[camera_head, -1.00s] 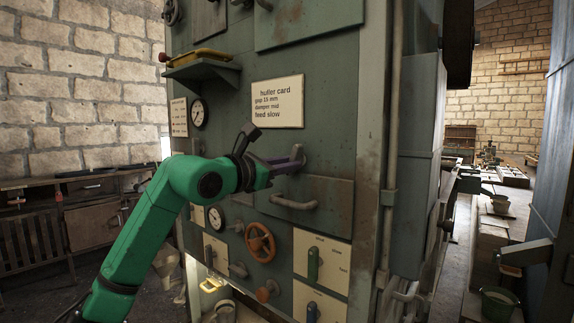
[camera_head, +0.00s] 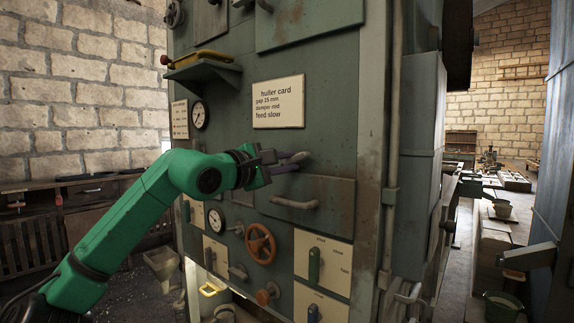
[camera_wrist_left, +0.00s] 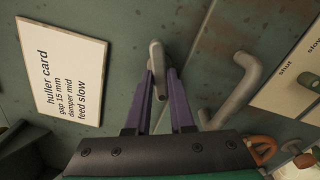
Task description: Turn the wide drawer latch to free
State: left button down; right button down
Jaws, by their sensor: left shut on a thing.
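The wide drawer (camera_head: 335,193) is a green-grey front with a bar handle (camera_head: 293,203), under the huller card. Its latch (camera_head: 302,156) is a small grey lever at the drawer's upper edge. It lies tilted, largely hidden by the fingers. My left gripper (camera_head: 288,163) is shut on the latch. In the left wrist view, the grey lever (camera_wrist_left: 156,58) sits between the purple fingertips (camera_wrist_left: 161,83), and the drawer handle (camera_wrist_left: 240,88) is to their right, apart from them. My right gripper is out of view.
The huller card (camera_head: 278,101) is above the latch. An orange handwheel (camera_head: 260,244), gauges and lever plates are below on the machine front. A shelf (camera_head: 202,72) with a yellow bar juts out at upper left. A vertical pipe (camera_head: 391,150) runs at right.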

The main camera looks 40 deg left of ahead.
pick_arm(q)
jog(key=m, duration=0.4)
jog(key=shift+m, duration=0.3)
dwell(0.3)
jog(key=c, duration=0.8)
grip_release()
jog(key=shift+s, duration=0.1)
jog(key=s+b, duration=0.3)
jog(key=s, duration=0.1)
jog(key=s+b, duration=0.4)
jog(key=s, duration=0.1)
jog(key=s+b, duration=0.3)
jog(key=s, duration=0.2)
jog(key=shift+s+d+r, duration=0.1)
jog(key=shift+s+d, duration=0.15)
